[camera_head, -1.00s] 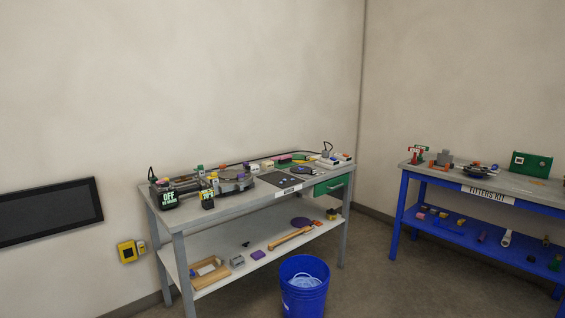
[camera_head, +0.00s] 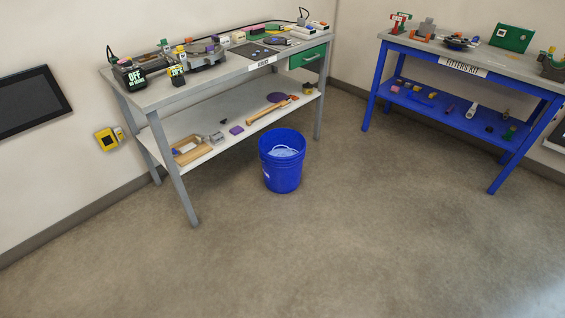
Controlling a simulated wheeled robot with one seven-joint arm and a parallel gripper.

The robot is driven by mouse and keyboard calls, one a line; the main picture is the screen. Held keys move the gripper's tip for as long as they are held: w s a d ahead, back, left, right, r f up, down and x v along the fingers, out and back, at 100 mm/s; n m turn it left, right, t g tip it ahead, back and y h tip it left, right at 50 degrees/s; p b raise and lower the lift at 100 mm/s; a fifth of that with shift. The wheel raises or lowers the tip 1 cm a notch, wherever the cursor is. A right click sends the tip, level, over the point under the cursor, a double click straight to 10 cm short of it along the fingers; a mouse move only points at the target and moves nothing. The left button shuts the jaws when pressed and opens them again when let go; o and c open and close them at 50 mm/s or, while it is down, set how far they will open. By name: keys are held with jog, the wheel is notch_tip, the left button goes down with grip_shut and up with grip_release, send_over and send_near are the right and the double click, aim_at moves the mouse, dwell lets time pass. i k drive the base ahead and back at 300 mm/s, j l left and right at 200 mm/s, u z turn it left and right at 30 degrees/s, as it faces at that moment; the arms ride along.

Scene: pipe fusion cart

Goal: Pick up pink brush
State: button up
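No thing in view is clear enough to name as the pink brush. A small pink item (camera_head: 255,28) lies among other things toward the back of the grey workbench's top (camera_head: 150,97). Another small pink item (camera_head: 396,89) lies at the left end of the blue bench's lower shelf (camera_head: 430,107). Both are too small to tell their shape. My gripper is not in view.
A blue bucket (camera_head: 281,172) stands on the floor before the grey bench. A green drawer (camera_head: 307,58) is at that bench's right end. The blue bench (camera_head: 372,86) stands at the right. The floor (camera_head: 300,255) in front is clear.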

aim_at(259, 29)
jog(key=i+j+z, duration=0.1)
jog(key=i+z, duration=0.4)
jog(key=i, duration=1.25)
jog(key=i+j+z, duration=0.1)
jog(key=i+z, duration=0.15)
jog(key=i, duration=1.65)
jog(key=i+u, duration=0.35)
jog(key=i+l+u, duration=0.2)
jog(key=i+u, duration=0.2)
jog(key=i+l+u, duration=0.35)
jog(key=i+j, duration=0.05)
